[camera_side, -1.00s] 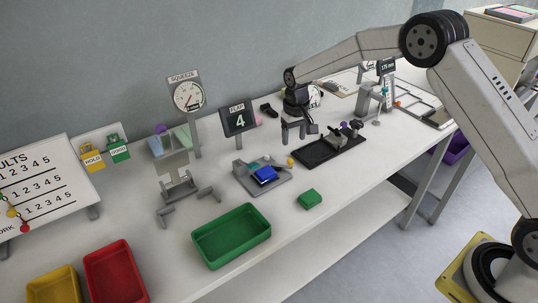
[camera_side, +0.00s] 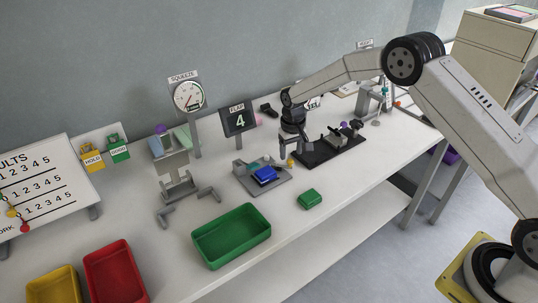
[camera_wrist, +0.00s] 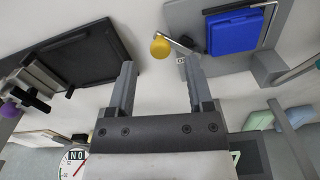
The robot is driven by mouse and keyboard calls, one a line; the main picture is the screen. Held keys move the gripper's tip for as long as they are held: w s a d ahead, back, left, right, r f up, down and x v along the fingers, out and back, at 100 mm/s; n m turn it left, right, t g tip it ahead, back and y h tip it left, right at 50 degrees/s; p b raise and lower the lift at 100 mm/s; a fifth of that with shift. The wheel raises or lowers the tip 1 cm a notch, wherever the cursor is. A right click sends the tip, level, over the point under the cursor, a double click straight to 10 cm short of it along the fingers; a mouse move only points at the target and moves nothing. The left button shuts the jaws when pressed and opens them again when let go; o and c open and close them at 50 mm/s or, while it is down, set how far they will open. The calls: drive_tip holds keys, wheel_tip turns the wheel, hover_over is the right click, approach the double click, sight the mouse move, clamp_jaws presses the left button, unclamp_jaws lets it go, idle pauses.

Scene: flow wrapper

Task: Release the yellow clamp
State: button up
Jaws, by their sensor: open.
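The yellow clamp knob (camera_wrist: 160,47) is a small ball on the end of a grey lever at the edge of the grey fixture plate (camera_wrist: 187,17). In the side view the yellow clamp (camera_side: 291,162) shows at the plate's right end. A blue block (camera_wrist: 236,32) lies on the plate; it also shows in the side view (camera_side: 265,174). My gripper (camera_wrist: 160,66) is open and empty. In the wrist view the knob appears between and just beyond the fingertips, with space on both sides. In the side view my gripper (camera_side: 288,153) is close to the knob; whether they touch is unclear.
A black tray fixture (camera_side: 322,150) stands to the right of the clamp. The "FLAP 4" sign (camera_side: 238,120) stands behind the plate.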

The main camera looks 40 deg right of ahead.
drive_tip(key=shift+f, duration=1.2)
clamp_jaws()
drive_tip(key=shift+w+d+n, duration=0.3)
drive_tip(key=shift+w+n, duration=0.05)
drive_tip(key=shift+n, duration=0.65)
unclamp_jaws()
